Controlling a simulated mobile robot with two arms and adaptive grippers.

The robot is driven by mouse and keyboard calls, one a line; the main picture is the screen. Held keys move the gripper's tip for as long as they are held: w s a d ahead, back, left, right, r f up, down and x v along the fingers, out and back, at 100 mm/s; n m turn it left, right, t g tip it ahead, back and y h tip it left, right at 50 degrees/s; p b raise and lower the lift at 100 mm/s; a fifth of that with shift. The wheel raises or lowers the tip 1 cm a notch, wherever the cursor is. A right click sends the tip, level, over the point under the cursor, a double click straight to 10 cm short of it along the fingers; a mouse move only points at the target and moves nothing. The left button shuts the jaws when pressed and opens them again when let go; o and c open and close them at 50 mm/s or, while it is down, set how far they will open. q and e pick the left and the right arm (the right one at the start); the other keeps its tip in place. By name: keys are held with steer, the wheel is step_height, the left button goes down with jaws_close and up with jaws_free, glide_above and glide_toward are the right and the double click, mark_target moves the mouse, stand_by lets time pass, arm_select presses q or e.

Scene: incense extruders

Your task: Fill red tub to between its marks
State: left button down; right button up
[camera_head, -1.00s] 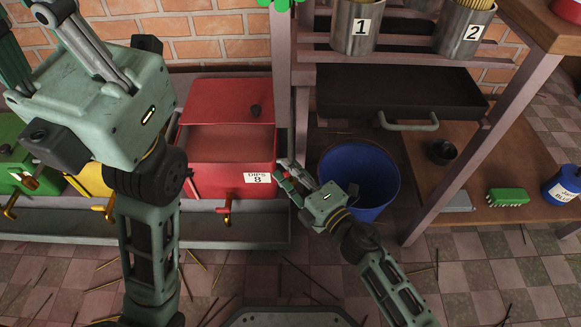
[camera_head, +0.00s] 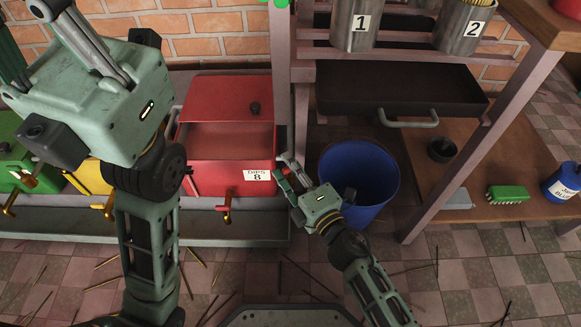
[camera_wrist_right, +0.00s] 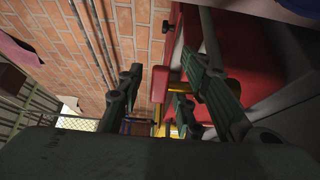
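The red tub (camera_head: 213,178) stands on a low ledge in the middle of the head view, with a "DIPS 8" label (camera_head: 257,175) and a gold-and-red tap (camera_head: 228,206) at its front. Its top panel has a dark knob, with a darker recessed area in front. No marks or fill level can be made out. My right gripper (camera_head: 282,172) is open and empty, right of the tap by the tub's front right corner. In the right wrist view, the tap (camera_wrist_right: 185,118) shows between its spread fingers. My left gripper is large at upper left, its fingertips cut off or unclear.
A yellow tub (camera_head: 92,176) and a green tub (camera_head: 16,160) stand left of the red one, partly hidden by my left arm. A blue bucket (camera_head: 375,180) stands just right of my right gripper. A post (camera_head: 283,60) and a dark drawer (camera_head: 395,92) are behind. Sticks litter the floor.

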steer(key=v, duration=1.2)
stand_by(0.3)
